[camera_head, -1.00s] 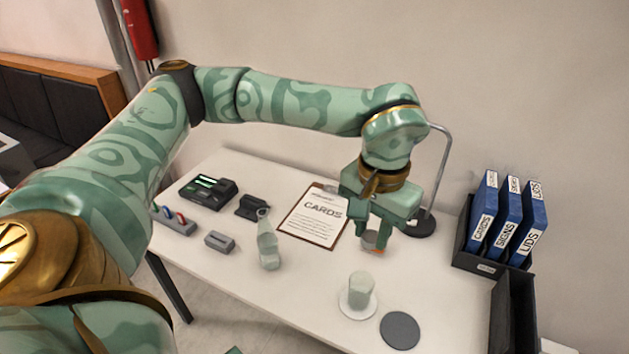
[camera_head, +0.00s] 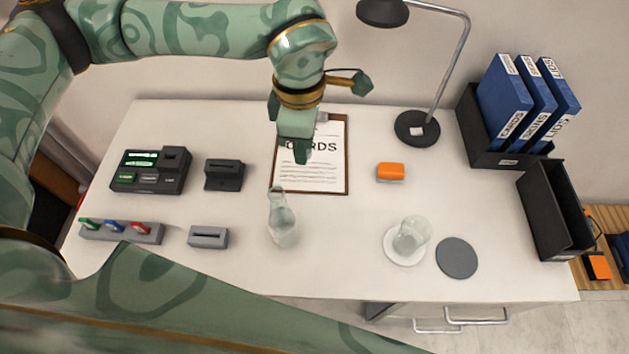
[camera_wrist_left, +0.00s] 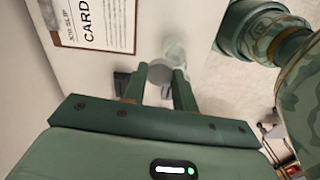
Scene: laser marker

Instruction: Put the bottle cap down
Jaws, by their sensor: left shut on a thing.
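My left gripper (camera_head: 300,154) hangs over the lower left part of the clipboard, just above and beside the clear bottle's neck. In the left wrist view its fingers are shut on a small round grey cap (camera_wrist_left: 160,72). In the head view the cap is hidden by the gripper. The clear bottle (camera_head: 283,225) stands upright on the table; it shows blurred beyond the cap in the left wrist view (camera_wrist_left: 176,50). My right gripper is not in view.
The clipboard (camera_head: 335,180) lies behind the bottle. An orange block (camera_head: 390,172), a glass (camera_head: 411,234) on a white coaster (camera_head: 396,256) and a grey disc (camera_head: 457,258) are to the right. A grey slotted block (camera_head: 208,237) is left. The table front is clear.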

